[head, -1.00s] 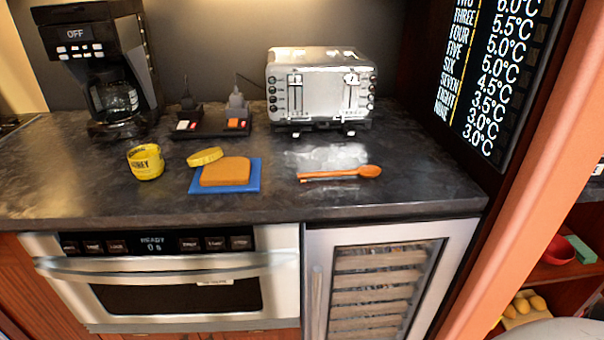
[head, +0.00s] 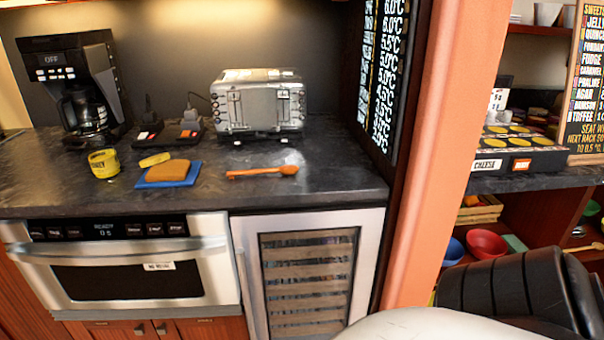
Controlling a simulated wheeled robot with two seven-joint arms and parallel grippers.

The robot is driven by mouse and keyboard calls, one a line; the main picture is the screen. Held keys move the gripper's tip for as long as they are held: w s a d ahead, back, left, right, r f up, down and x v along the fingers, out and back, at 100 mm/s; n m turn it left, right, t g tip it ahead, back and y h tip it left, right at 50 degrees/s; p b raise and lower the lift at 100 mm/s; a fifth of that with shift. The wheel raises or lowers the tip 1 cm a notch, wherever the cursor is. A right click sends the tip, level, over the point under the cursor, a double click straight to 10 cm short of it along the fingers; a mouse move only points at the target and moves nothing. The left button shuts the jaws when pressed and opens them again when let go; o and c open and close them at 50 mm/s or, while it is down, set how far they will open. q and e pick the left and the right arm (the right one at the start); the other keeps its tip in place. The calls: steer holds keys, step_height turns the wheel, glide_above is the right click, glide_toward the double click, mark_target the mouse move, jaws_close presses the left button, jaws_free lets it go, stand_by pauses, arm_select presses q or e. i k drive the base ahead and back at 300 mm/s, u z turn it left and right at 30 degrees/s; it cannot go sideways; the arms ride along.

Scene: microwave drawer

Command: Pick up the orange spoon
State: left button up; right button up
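The orange spoon (head: 262,171) lies flat on the dark countertop (head: 330,190), in front of the silver toaster. Its bowl end points right and its handle points left. Nothing touches it. Neither of my grippers shows in the head view. A white rounded shape and a black ribbed part fill the lower right corner; no fingers are seen there.
A blue board (head: 145,182) with a bread slice (head: 168,171), a yellow lid (head: 154,159) and a honey jar (head: 104,163) sit left of the spoon. The toaster (head: 258,103) and coffee maker (head: 82,90) stand behind. An orange post (head: 434,150) borders the counter's right.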

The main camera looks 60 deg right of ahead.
mark_target(286, 169)
steer(key=z, duration=1)
steer(key=i, duration=0.3)
steer(key=u, duration=0.25)
